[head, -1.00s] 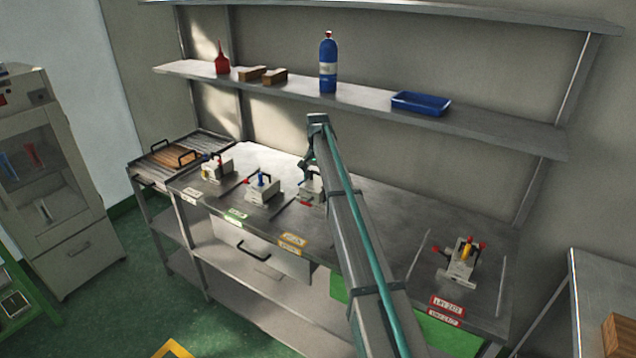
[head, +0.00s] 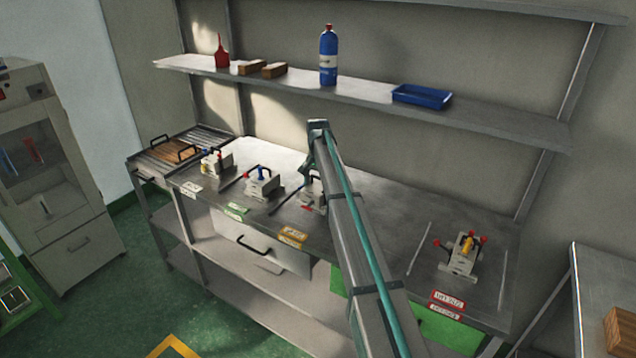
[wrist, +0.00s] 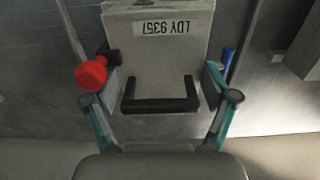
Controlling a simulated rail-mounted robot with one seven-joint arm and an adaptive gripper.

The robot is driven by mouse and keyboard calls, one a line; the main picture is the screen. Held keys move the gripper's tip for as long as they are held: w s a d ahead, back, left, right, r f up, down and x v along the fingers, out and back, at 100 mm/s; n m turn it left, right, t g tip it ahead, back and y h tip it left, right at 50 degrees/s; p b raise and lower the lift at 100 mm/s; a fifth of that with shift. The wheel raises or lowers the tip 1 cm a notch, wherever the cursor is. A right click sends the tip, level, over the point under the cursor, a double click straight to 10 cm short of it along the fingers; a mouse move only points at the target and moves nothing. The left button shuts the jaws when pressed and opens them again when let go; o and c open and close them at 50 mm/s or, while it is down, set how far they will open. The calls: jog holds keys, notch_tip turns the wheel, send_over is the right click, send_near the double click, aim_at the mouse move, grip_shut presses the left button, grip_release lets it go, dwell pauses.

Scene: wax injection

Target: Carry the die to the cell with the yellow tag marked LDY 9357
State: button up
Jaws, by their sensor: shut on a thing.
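The die (wrist: 158,45) is a pale block with a black handle and a label reading LDY 9357, upside down in the wrist view. A red knob shows on its left and a blue part on its right. My gripper (wrist: 160,92) is shut on it, with a finger on each side near the handle. In the head view the die (head: 312,200) is partly behind my arm, at the bench cell behind the yellow-orange tag (head: 293,235). That tag's text is too small to read there. I cannot tell whether the die touches the bench.
Two other dies, one left (head: 216,162) and one nearer (head: 263,183), stand in the left cells by white and green tags. Another die (head: 463,255) stands at the right by red tags. Thin dividers separate cells. A shelf with a blue bottle (head: 328,60) runs above.

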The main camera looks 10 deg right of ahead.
aim_at(318, 186)
jog(key=shift+f, duration=0.45)
jog(key=shift+f+b, duration=0.35)
jog(key=shift+f, duration=0.75)
dwell(2.1)
jog(key=o, duration=1.4)
jog(key=shift+o, duration=1.2)
jog(key=shift+s, duration=0.15)
jog(key=shift+f, duration=0.15)
notch_tip(318, 186, up, 12)
jog(key=shift+r, duration=0.15)
